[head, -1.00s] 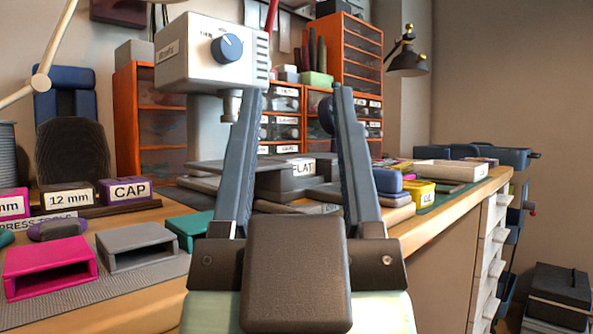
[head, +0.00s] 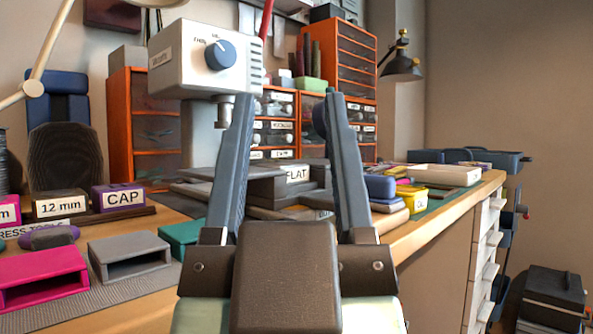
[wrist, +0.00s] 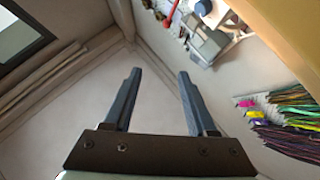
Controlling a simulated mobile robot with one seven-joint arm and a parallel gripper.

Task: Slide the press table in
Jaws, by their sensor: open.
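The press is a light grey machine head (head: 190,60) with a blue knob, standing at the back left of the bench in the head view. Below it and to the right, a dark grey flat slab, seemingly the press table (head: 205,174), lies low on the bench. A grey block labelled FLAT (head: 297,175) sits beside it, partly behind the fingers. My gripper (head: 288,95) is open and empty, its fingers pointing up in front of the press. The wrist view also shows my gripper (wrist: 160,73) with nothing between its fingers. The fingers hide part of the press table area.
At the left are a magenta holder (head: 42,277), a grey holder (head: 130,257), and blocks labelled 12 mm (head: 60,204) and CAP (head: 118,197). A blue block (head: 380,186) and yellow box (head: 413,198) sit at the right. Orange drawer cabinets (head: 345,50) stand behind. Floor space lies right of the bench.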

